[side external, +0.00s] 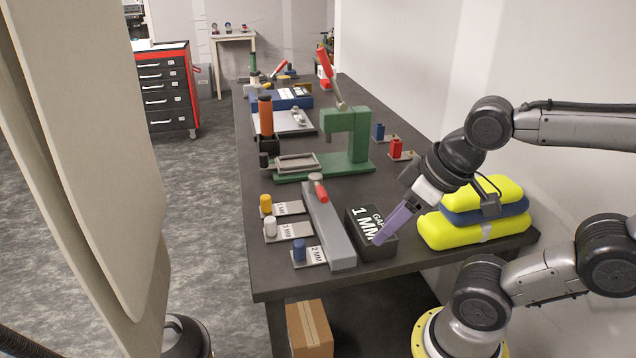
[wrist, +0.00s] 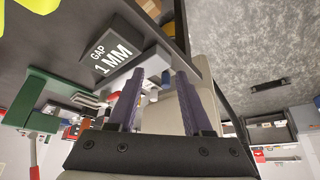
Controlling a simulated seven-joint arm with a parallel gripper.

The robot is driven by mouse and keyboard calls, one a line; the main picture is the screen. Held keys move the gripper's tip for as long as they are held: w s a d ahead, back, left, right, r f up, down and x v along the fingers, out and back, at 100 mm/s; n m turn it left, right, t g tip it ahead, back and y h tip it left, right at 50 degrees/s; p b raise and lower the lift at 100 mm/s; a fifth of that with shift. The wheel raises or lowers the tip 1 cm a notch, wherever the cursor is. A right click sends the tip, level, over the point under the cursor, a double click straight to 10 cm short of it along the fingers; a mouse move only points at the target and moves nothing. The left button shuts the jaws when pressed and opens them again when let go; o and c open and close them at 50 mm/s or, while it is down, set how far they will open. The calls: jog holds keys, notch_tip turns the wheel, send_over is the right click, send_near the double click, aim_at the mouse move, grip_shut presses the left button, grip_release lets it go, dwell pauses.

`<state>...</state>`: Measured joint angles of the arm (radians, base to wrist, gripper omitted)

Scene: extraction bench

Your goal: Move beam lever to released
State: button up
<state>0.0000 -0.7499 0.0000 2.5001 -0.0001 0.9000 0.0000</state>
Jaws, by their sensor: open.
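A long grey beam (side external: 330,232) lies on the bench with a short red-handled lever (side external: 320,190) on its top near the far end. I take this to be the beam lever; its setting is not readable. My gripper (side external: 382,238) has purple fingers and is to the right of the beam, in front of or over the dark block marked "GAP 1 MM" (side external: 362,222). In the wrist view my gripper (wrist: 160,88) shows two purple fingers spread apart with nothing held between them. The block (wrist: 118,52) is beyond them there.
Yellow and blue padded cases (side external: 475,228) lie right of the block. A green press (side external: 350,150) with a raised red lever (side external: 331,75) stands behind the beam. Yellow, white and blue pegs on labelled plates (side external: 290,231) line the left. The bench's near edge is close to the beam.

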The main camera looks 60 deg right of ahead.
jog(key=shift+o, duration=0.7)
jog(key=shift+s+f, duration=0.1)
notch_tip(320, 180, up, 8)
jog(key=r+m+g+y, duration=0.15)
jog(key=m+g, duration=0.25)
jog(key=m, duration=0.5)
send_over(323, 189)
jog(key=s+d, duration=0.2)
jog(key=f, duration=0.5)
jog(key=w+a+f, duration=0.1)
jog(key=f, duration=0.4)
jog(key=w+a+f, duration=0.1)
jog(key=f, duration=0.3)
jog(key=shift+f, duration=0.2)
grip_shut()
